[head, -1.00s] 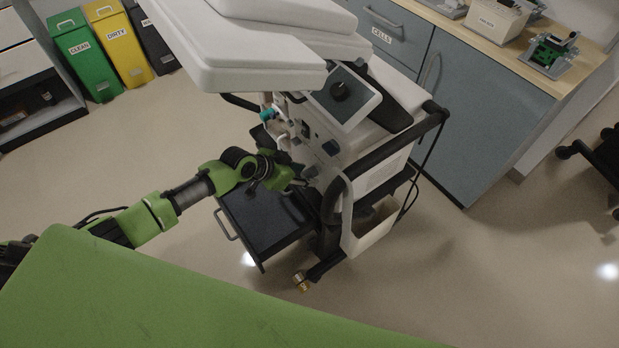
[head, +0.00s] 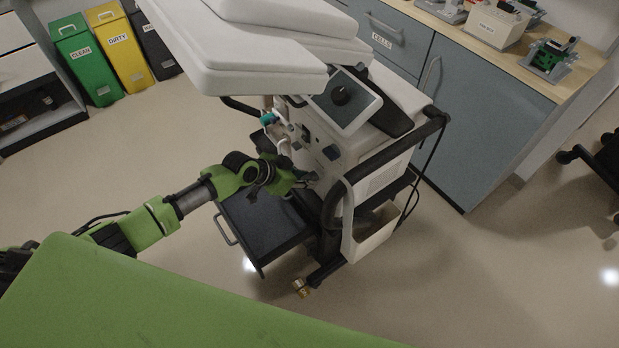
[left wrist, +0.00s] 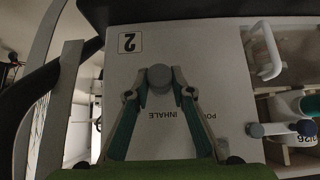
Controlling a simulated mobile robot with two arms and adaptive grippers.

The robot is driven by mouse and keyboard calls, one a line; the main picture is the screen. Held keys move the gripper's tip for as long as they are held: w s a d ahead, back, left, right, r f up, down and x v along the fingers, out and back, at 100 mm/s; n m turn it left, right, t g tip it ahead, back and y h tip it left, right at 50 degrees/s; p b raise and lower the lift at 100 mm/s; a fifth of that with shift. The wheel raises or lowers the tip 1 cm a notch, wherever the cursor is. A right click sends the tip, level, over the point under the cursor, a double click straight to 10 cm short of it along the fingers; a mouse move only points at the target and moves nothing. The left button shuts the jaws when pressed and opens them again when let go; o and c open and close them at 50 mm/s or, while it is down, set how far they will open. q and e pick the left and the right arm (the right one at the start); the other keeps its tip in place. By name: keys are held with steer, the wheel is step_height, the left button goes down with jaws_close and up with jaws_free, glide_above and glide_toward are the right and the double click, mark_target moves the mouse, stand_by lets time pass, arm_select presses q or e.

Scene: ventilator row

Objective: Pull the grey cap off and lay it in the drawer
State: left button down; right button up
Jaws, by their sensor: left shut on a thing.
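The grey cap (left wrist: 160,77) shows in the left wrist view on the white front panel of the ventilator (left wrist: 187,62), above the printed word INHALE. My left gripper (left wrist: 160,90) has its two fingertips against the sides of the cap and is shut on it. In the head view my left gripper (head: 300,178) is at the ventilator's front (head: 318,150), and the cap is too small to make out there. The dark drawer (head: 262,228) is pulled out below my left gripper, and the part of it that shows looks empty. My right gripper is not in view.
A white padded surface (head: 250,60) hangs over the ventilator's left side. The cart's black handle rail (head: 385,150) runs along its right. A blue cabinet (head: 490,120) stands behind. Green and yellow bins (head: 120,50) stand at the far left. Floor left of the drawer is clear.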

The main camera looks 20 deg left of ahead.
arm_select(q)
steer(key=shift+s+a+f, duration=0.1)
steer(key=shift+s+a, duration=0.05)
stand_by(0.3)
steer(key=shift+s+a+p, duration=0.4)
steer(key=shift+s+a, duration=0.4)
steer(key=shift+s, duration=0.25)
steer(key=shift+s+a+p, duration=0.35)
steer(key=shift+s+a, duration=0.4)
steer(key=shift+s, duration=0.25)
steer(key=shift+r, duration=0.2)
